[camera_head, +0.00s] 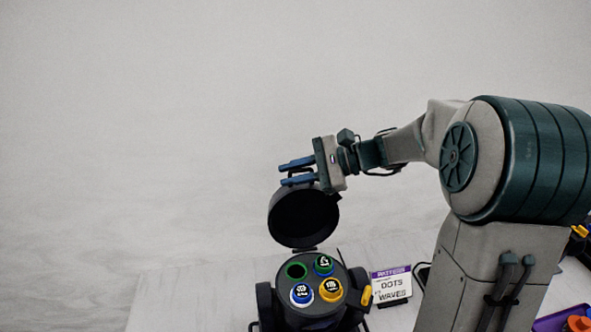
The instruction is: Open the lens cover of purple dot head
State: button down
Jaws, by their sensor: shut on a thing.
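A black par can head (318,314) stands on the table at the lower middle. Its round black lens cover (303,218) stands raised, tilted up and back from the hinge at the far edge of the face. The open face shows blue, yellow and green round caps and one green-ringed hole. No purple dot shows on the head in this view. My gripper (285,174), with blue fingers, is at the top edge of the cover and shut on it. The exact contact at the rim is partly hidden by the fingers.
A yellow piece (366,296) is beside the head. A purple tray (553,320) with orange pieces is at the lower right. The table left of the head is clear.

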jog(key=shift+f, duration=0.55)
jog(key=c, duration=1.5)
grip_release()
jog(key=shift+d, duration=0.1)
jog(key=b+v, duration=0.1)
jog(key=v, duration=0.3)
jog(key=b+v, duration=0.1)
jog(key=v, duration=0.4)
jog(key=r+b+v, duration=0.1)
jog(key=v, duration=0.3)
jog(key=shift+w+d+r, duration=0.1)
jog(key=shift+d, duration=0.1)
